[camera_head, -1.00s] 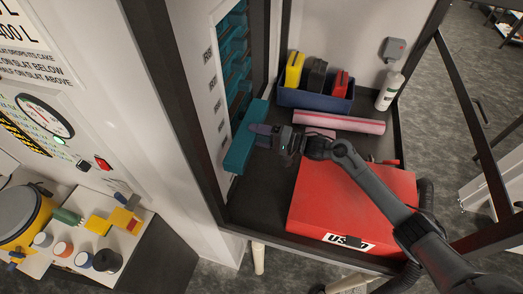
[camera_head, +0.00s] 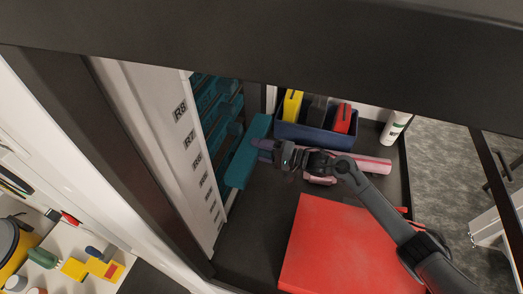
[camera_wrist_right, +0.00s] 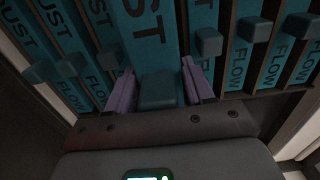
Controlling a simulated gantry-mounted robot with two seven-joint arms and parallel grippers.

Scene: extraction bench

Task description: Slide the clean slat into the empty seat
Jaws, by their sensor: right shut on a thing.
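A teal slat (camera_head: 249,152) is held by my right gripper (camera_head: 262,150) just in front of the open side of the rack (camera_head: 160,120). In the right wrist view, the purple fingers of my right gripper (camera_wrist_right: 158,90) sit either side of the slat's block-shaped handle. The slat's face (camera_wrist_right: 150,35) carries lettering there, partly cut off. Several teal slats stand in the rack, marked DUST and FLOW in the wrist view. An empty seat cannot be told for sure. My left gripper is not in view.
A blue bin (camera_head: 318,138) holds yellow, dark and red pieces. Nearby are a pink roll (camera_head: 372,164), a white bottle (camera_head: 394,128) and a red box (camera_head: 345,250). A dark frame beam (camera_head: 300,60) crosses the top. Dark bench surface (camera_head: 243,235) is bare left of the red box.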

